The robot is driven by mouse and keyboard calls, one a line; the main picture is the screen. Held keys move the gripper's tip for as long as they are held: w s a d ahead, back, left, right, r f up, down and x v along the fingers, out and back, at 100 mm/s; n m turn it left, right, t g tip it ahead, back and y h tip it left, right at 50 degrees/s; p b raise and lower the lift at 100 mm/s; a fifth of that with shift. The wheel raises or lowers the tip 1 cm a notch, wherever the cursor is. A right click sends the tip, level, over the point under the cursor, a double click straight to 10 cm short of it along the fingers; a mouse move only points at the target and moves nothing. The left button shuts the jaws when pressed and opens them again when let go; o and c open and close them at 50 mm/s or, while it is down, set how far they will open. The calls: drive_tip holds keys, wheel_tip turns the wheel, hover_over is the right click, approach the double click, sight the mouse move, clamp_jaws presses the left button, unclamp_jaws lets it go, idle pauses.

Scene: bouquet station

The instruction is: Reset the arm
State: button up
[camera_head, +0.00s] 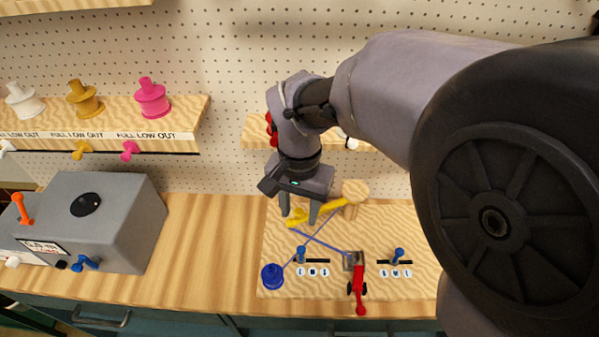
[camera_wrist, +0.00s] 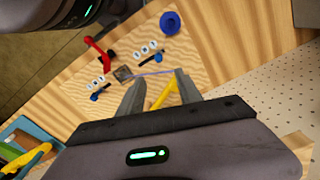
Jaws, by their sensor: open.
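My gripper (camera_head: 300,215) hangs from my arm above the wooden board (camera_head: 330,285) on the bench, with its fingers pointing down. In the wrist view my gripper (camera_wrist: 154,92) has its two fingers apart and nothing between them is held. A yellow lever (camera_head: 325,212) lies behind and below the fingers; it also shows between them in the wrist view (camera_wrist: 165,92). My large arm link covers the right side of the head view and hides what is there.
A blue spool (camera_head: 272,276), blue sliders (camera_head: 301,254) and a red lever (camera_head: 359,285) are on the board. A grey box (camera_head: 100,220) stands at left. Spools, including a pink one (camera_head: 152,100), sit on a shelf. Bare bench (camera_head: 205,240) lies between box and board.

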wheel_tip(320, 180, up, 3)
drive_tip(key=shift+d, duration=0.1)
idle(0.4)
drive_tip(key=s+d+f+t+y+b, duration=0.2)
drive_tip(key=s+d+t+b, duration=0.3)
drive_tip(key=s+d+b, duration=0.5)
drive_tip(key=shift+s+f+t, duration=0.4)
drive_tip(key=shift+s+f, duration=0.15)
drive_tip(key=shift+s, duration=0.65)
